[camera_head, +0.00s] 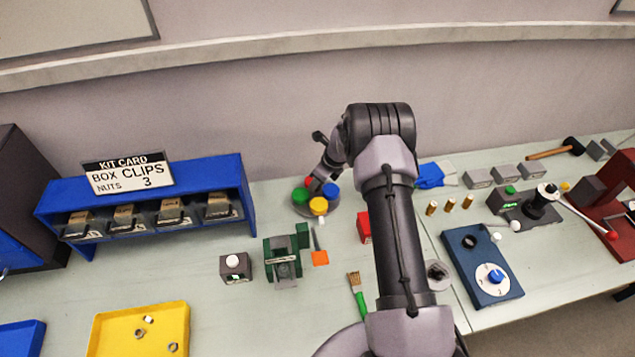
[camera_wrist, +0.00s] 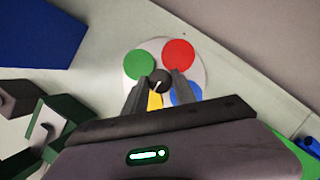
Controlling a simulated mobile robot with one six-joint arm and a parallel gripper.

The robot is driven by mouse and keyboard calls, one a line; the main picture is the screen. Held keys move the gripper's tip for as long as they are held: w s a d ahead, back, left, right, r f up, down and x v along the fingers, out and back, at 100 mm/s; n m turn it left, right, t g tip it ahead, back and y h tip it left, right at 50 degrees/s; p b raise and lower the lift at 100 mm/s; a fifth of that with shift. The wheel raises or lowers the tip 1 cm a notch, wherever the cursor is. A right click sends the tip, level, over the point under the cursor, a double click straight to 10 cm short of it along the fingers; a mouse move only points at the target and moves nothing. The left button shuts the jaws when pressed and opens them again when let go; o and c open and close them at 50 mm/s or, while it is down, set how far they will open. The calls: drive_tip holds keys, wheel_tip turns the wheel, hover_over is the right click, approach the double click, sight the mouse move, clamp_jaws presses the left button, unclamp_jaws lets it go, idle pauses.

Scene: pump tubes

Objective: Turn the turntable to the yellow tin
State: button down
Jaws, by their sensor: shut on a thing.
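The turntable is a pale round disc (camera_wrist: 133,82) carrying green, red, blue and yellow tins. In the wrist view the green tin (camera_wrist: 139,64) is at upper left, the red tin (camera_wrist: 178,57) at upper right, and the blue tin (camera_wrist: 190,93) at lower right. The yellow tin (camera_wrist: 154,101) is nearest me and partly hidden between my fingers. My gripper (camera_wrist: 158,82) is shut on the dark centre knob (camera_wrist: 160,76), which has a pale pointer line. In the head view the yellow tin (camera_head: 318,205) is at the disc's front, and my arm partly hides the turntable.
A blue shelf (camera_head: 150,205) with bins stands left of the turntable. A green vise-like fixture (camera_head: 283,262), an orange-ended tool (camera_head: 320,257) and a red block (camera_head: 364,227) are in front. A yellow tray (camera_head: 115,335) lies front left. Bench space directly left of the turntable is clear.

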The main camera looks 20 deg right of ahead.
drive_tip(key=c, duration=1)
unclamp_jaws()
drive_tip(key=p+v, duration=0.2)
drive_tip(key=v, duration=1.5)
drive_tip(key=shift+s+d+r, duration=0.1)
drive_tip(key=shift+s+r, duration=0.05)
drive_tip(key=shift+s, duration=0.05)
